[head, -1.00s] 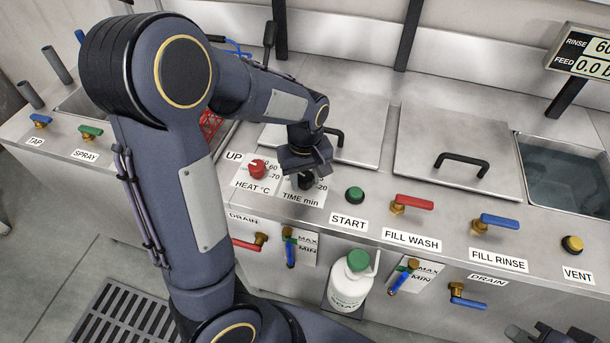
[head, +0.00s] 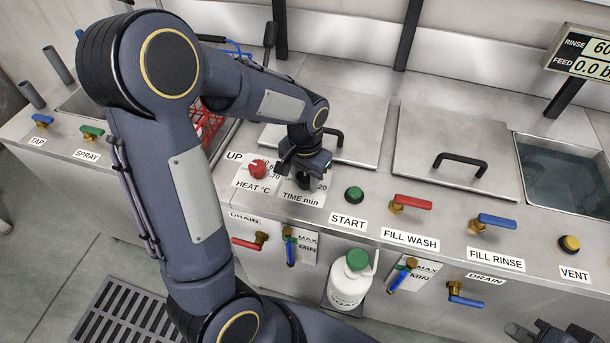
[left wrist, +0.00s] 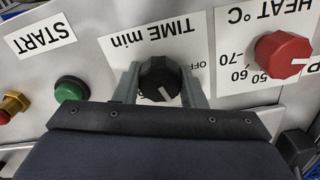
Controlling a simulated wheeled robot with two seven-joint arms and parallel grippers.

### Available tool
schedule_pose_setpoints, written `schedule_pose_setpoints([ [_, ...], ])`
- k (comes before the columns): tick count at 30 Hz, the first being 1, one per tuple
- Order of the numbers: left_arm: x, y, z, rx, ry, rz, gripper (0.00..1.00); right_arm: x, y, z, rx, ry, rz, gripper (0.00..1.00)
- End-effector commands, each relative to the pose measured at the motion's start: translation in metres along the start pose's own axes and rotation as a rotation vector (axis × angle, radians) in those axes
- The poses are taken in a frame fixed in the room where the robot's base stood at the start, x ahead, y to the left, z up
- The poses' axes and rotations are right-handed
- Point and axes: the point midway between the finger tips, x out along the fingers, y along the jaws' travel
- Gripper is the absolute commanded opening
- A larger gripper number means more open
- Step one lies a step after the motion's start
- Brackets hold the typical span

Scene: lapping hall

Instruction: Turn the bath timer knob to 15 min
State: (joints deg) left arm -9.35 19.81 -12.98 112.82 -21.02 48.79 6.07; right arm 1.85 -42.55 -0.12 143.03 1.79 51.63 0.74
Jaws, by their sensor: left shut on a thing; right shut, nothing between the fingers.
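The black bath timer knob (head: 304,183) sits on the white TIME min plate (head: 291,197), right of the red heat knob (head: 258,169). My left gripper (head: 303,178) is over it from above, shut on the knob. In the left wrist view, the knob (left wrist: 158,78) is between the two grey fingers, one on each side. That view is upside down; the knob's white pointer line points down and slightly right. OFF shows near the right finger; the other time marks are hidden there. My right gripper (head: 541,333) is at the bottom right corner, shut and empty.
A green START button (head: 354,195) is just right of the timer plate. FILL WASH (head: 410,202) and FILL RINSE (head: 496,221) levers are further right. A lidded tank (head: 340,110) lies behind. A white bottle (head: 348,285) stands below at the front.

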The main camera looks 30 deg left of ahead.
Motion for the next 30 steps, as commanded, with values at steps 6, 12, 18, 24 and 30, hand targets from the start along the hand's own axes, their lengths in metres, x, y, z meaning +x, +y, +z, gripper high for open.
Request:
schedule_pose_setpoints([
  [6, -0.001, 0.0, 0.0, 0.204, 0.001, 0.0, 0.14, -0.003, -0.001, -0.001, 0.0, 0.0, 0.0, 0.0],
  [12, -0.001, -0.001, 0.0, 0.393, 0.001, -0.001, 0.14, -0.005, -0.002, -0.002, 0.0, 0.0, 0.0, 0.0],
  [18, -0.002, 0.0, 0.0, 0.58, 0.001, 0.0, 0.14, -0.008, -0.004, -0.004, 0.0, 0.0, 0.0, 0.0],
  [24, -0.002, 0.0, -0.001, 0.745, 0.001, -0.001, 0.14, -0.011, -0.005, -0.005, 0.0, 0.0, 0.0, 0.0],
  [30, -0.002, -0.001, -0.001, 0.869, 0.001, -0.001, 0.14, -0.013, -0.006, -0.007, 0.0, 0.0, 0.0, 0.0],
])
